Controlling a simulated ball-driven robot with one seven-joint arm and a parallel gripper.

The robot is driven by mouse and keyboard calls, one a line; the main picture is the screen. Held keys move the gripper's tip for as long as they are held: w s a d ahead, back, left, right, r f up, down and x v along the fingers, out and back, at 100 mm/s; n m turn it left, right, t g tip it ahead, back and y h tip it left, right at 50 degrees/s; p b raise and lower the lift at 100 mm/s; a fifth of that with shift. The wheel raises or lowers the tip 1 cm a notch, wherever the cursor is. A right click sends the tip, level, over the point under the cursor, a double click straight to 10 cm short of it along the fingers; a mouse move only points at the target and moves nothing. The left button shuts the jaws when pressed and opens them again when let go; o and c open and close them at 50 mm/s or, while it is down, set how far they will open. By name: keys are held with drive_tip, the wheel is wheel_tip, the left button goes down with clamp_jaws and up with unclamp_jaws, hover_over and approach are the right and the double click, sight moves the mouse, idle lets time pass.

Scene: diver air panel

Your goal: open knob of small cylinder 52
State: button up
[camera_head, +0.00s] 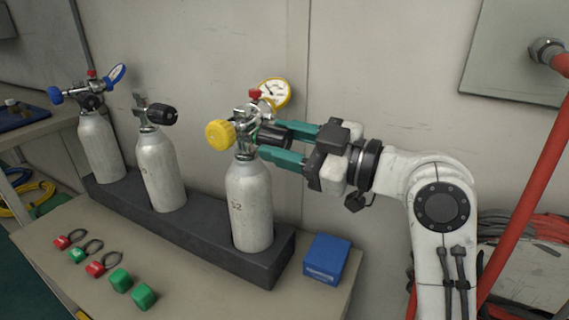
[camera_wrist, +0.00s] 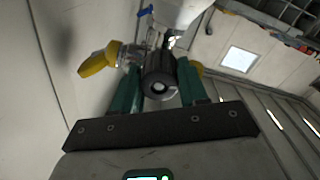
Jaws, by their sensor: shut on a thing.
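Small cylinder 52 (camera_head: 249,205) is pale grey, marked 52, and stands upright at the right end of the dark rack. Its black knob (camera_head: 273,134) sits on the right side of the valve; in the wrist view the knob (camera_wrist: 159,84) faces the camera. A yellow regulator knob (camera_head: 220,134) is on the valve's left, also seen as a yellow part in the wrist view (camera_wrist: 98,60). My gripper (camera_head: 268,142) reaches in from the right with its green fingers on either side of the black knob, shut on it.
Two more grey cylinders stand in the dark rack (camera_head: 180,209) to the left, one with a blue regulator (camera_head: 116,75). A yellow gauge (camera_head: 273,93) is just behind the valve. A blue box (camera_head: 326,259) and several red and green caps lie on the bench. The wall is close behind.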

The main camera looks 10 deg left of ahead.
drive_tip(key=n+b, duration=0.2)
drive_tip(key=f+n+b, duration=0.1)
drive_tip(key=b, duration=0.1)
drive_tip(key=shift+w+n, duration=0.1)
drive_tip(key=shift+n, duration=0.3)
drive_tip(key=n+b, duration=0.3)
drive_tip(key=shift+r+n+b, duration=0.1)
drive_tip(key=shift+n+b, duration=0.2)
drive_tip(key=shift+b, duration=0.1)
drive_tip(key=n+b, duration=0.3)
drive_tip(key=shift+n, duration=0.4)
drive_tip(key=shift+r+n+g+b, duration=0.2)
drive_tip(key=shift+n+g+b, duration=0.1)
drive_tip(key=shift+n+b, duration=1.25)
drive_tip(key=shift+n, duration=0.45)
drive_tip(key=o, duration=1.1)
drive_tip(key=shift+r+p, duration=0.1)
drive_tip(key=shift+p, duration=0.2)
drive_tip(key=shift+c, duration=0.2)
drive_tip(key=shift+d+r, duration=0.1)
